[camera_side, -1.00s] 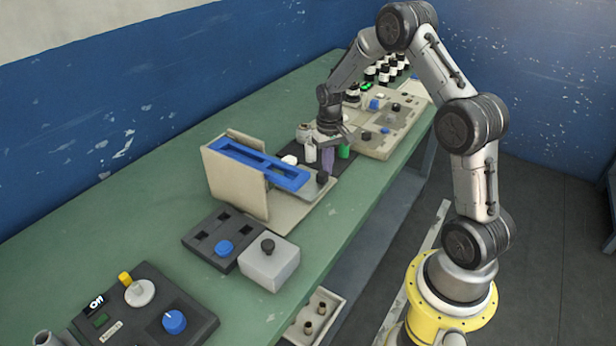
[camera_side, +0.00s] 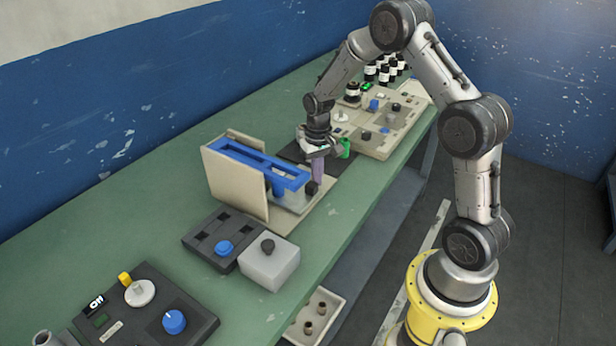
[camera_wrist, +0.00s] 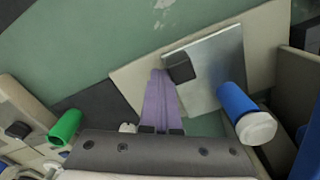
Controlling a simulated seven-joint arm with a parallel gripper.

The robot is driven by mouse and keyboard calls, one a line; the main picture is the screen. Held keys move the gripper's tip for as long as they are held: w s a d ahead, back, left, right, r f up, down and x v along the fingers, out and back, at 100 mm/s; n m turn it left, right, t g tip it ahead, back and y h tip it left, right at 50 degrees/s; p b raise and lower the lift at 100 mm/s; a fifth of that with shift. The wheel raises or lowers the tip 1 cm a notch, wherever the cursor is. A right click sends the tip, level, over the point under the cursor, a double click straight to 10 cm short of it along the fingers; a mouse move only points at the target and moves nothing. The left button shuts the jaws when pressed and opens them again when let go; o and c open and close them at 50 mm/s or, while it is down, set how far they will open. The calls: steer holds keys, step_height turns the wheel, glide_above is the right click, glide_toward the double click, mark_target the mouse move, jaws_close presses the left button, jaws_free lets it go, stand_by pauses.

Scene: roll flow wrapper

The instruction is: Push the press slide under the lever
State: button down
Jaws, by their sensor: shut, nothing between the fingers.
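The press slide is a silver plate (camera_wrist: 222,62) with a black knob (camera_wrist: 180,68). In the side view its knob (camera_side: 311,187) stands at the right end of the press, by the blue frame (camera_side: 258,160). My gripper (camera_side: 318,177) has purple fingers pointing down, right beside the knob. In the wrist view the shut, empty fingertips (camera_wrist: 160,74) are at the knob's left side and look to touch it. A blue cylinder with a white end (camera_wrist: 236,103), possibly the lever's handle, lies to the right over the plate's edge. The gripper partly hides the slide in the side view.
A beige upright plate (camera_side: 236,180) stands at the press's left. A grey box with a black knob (camera_side: 268,262) and a dark slotted tray (camera_side: 208,238) are in front. A green object (camera_side: 344,148) is close behind my gripper. A beige panel (camera_side: 385,135) lies further back.

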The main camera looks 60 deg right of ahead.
mark_target(310, 186)
steer(key=shift+a, duration=1.85)
steer(key=shift+d, duration=0.6)
steer(key=shift+r, duration=4)
